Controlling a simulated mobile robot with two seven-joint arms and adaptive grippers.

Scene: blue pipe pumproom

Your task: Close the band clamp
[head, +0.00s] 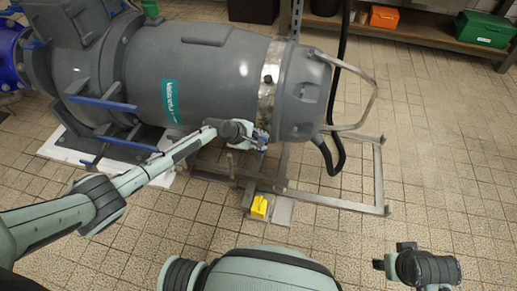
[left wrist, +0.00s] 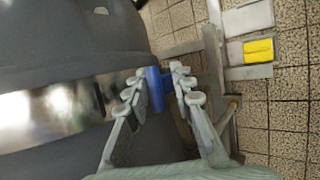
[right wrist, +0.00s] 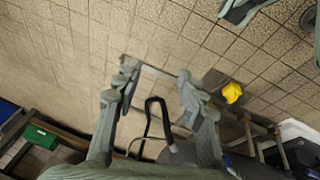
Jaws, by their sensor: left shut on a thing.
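The band clamp (head: 267,92) is a shiny metal band around the grey pump housing (head: 205,75), near its right end. It also shows in the left wrist view (left wrist: 65,103). Its blue lever (left wrist: 154,88) sits at the band's end, low on the side of the housing. My left gripper (head: 261,139) is at this lever, with its fingers on both sides, shut on it. Whether the band's ends meet is hidden. My right gripper (right wrist: 158,82) is open and empty, away from the pump, above the floor at the lower right of the head view.
A metal frame (head: 335,202) lies around the pump's right end, with a bent handle bar (head: 366,100) and a black hose (head: 338,155). A yellow block (head: 259,206) is on the frame below. A shelf with green (head: 483,30) and orange boxes (head: 384,16) stands behind. Floor at right is clear.

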